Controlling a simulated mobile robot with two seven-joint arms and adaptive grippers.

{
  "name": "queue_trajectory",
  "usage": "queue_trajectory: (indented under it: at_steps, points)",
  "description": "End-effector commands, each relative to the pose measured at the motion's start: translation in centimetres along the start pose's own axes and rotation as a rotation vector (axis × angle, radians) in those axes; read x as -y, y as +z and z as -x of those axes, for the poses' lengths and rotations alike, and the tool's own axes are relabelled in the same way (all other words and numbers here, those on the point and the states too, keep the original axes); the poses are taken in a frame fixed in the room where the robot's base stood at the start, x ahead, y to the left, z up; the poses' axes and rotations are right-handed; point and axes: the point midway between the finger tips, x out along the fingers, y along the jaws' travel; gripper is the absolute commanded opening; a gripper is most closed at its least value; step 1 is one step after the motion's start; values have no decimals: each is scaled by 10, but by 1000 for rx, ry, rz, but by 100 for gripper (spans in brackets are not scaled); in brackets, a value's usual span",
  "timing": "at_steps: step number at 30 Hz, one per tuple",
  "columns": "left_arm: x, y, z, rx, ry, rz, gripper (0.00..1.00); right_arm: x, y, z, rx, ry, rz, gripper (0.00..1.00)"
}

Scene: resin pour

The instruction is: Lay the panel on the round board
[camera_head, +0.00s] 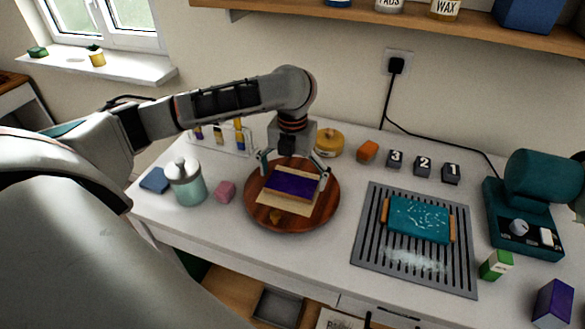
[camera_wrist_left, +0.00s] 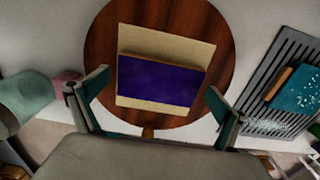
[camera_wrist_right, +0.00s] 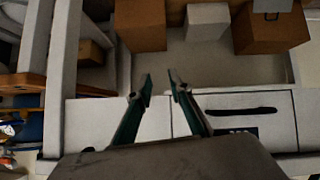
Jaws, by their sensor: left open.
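A purple panel (camera_head: 291,186) lies flat on a beige sheet (camera_head: 280,206) on the round brown board (camera_head: 257,216). The left wrist view also shows the panel (camera_wrist_left: 158,84), sheet (camera_wrist_left: 160,42) and board (camera_wrist_left: 105,40). My left gripper (camera_head: 293,172) is open over the board, its fingers apart on either side of the panel; I cannot tell whether they touch it. A teal panel (camera_head: 420,217) with orange-brown ends and white flecks rests on the slatted grey rack (camera_head: 366,250). My right gripper (camera_wrist_right: 160,84) is partly open and empty, away from the table top.
A teal jar (camera_head: 189,188), a pink block (camera_head: 225,192) and a blue block (camera_head: 154,179) stand left of the board. A yellow tin (camera_head: 328,143) and an orange block (camera_head: 367,151) stand behind it. Numbered dark blocks (camera_head: 422,167) and a teal machine (camera_head: 520,215) are at right.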

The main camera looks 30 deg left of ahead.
Motion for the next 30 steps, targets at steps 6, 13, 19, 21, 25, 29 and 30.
queue_trajectory:
  at_steps: [6,13,19,21,25,29,30]
  points:
    - [0,2,29,7,-1,-1,100,0,1,0,0,0,0,20]
    - [0,2,74,7,-1,-1,100,0,0,0,0,0,0,20]
    - [0,1,104,5,-1,0,100,0,0,0,0,0,0,20]
    - [0,1,111,3,0,0,100,0,0,0,0,0,0,20]
    - [0,0,119,2,0,0,100,0,0,0,0,0,0,20]
    - [0,0,121,1,0,-1,100,0,0,0,0,-1,0,20]
    - [0,0,121,1,0,0,100,0,0,0,0,-1,0,20]
